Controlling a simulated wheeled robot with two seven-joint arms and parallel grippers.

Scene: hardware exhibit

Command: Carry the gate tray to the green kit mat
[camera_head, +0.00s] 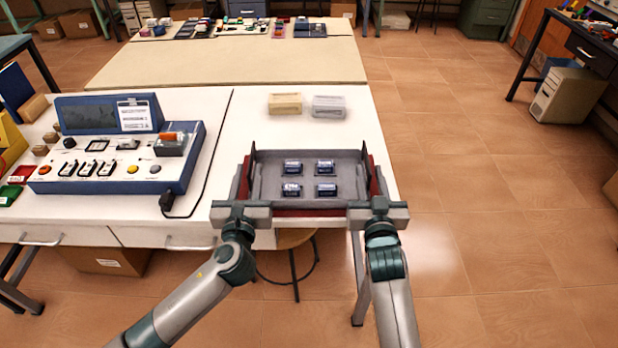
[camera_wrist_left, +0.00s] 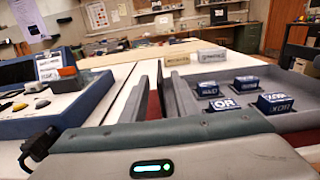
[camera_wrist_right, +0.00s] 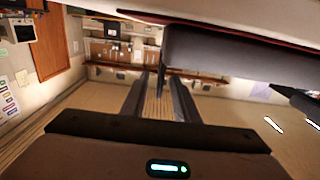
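The gate tray (camera_head: 305,203), grey and shallow with low walls, stands on a red mat (camera_head: 310,213) at the front right of the white table. Several dark blue labelled blocks (camera_head: 324,167) lie in it; they also show in the left wrist view (camera_wrist_left: 235,85). My left gripper (camera_head: 243,182) is at the tray's left side, its fingers apart around a thin upright part at that edge. My right gripper (camera_head: 374,182) is likewise at the right side; its fingers look apart in the right wrist view (camera_wrist_right: 159,95). I cannot make out a green kit mat clearly.
A blue control console (camera_head: 120,160) with a cable stands left of the tray. Two small blocks, cream (camera_head: 285,103) and grey (camera_head: 328,106), lie behind it. A beige table (camera_head: 225,62) adjoins at the back. Open tiled floor (camera_head: 470,190) lies to the right.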

